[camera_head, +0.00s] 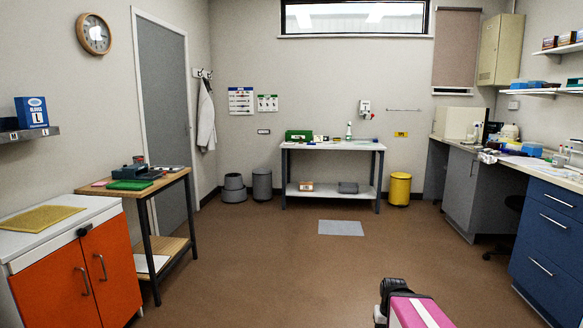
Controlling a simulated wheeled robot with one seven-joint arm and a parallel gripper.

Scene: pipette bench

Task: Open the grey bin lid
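Two grey bins stand on the floor by the back wall, left of the back table. The left grey bin (234,189) looks stepped, with a narrower upper part on a wider lower part. The right grey bin (262,185) is a plain upright cylinder with a darker top that looks closed. Both are small and far off, so the lid details are unclear. Part of my arm, pink and black, shows at the bottom edge right of the middle, far from the bins. My gripper's fingers are not in view.
The brown floor (260,265) is open toward the bins, with a grey mat (340,228) before the back table (335,146). A yellow bin (399,188) stands right of it. A wooden side table (160,185) and orange cabinet (75,265) line the left, blue drawers (548,235) the right.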

